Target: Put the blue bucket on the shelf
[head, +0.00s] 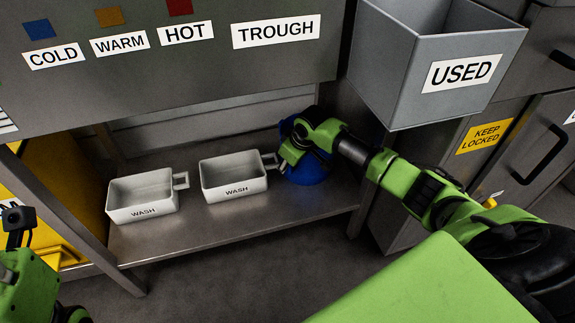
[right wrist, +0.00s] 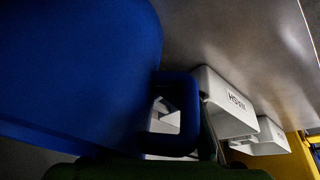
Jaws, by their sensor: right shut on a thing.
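The blue bucket (head: 308,175) is at the right end of the low metal shelf (head: 220,227), under the trough, partly hidden by my right gripper and arm. I cannot tell whether its base touches the shelf. My right gripper (head: 290,152) is at the bucket's left side, shut on the bucket. In the right wrist view the blue bucket (right wrist: 80,65) fills the left side, with its looped handle (right wrist: 188,115) near the middle. My left gripper (head: 15,228) is at the lower left edge, partly cut off, away from the shelf; its opening is unclear.
Two white WASH boxes with handles, one in the middle (head: 235,188) and one at the left (head: 142,211), stand left of the bucket. The trough front (head: 190,75) overhangs the shelf. A grey USED bin (head: 385,60) is above right. A yellow object (head: 70,190) is at the left.

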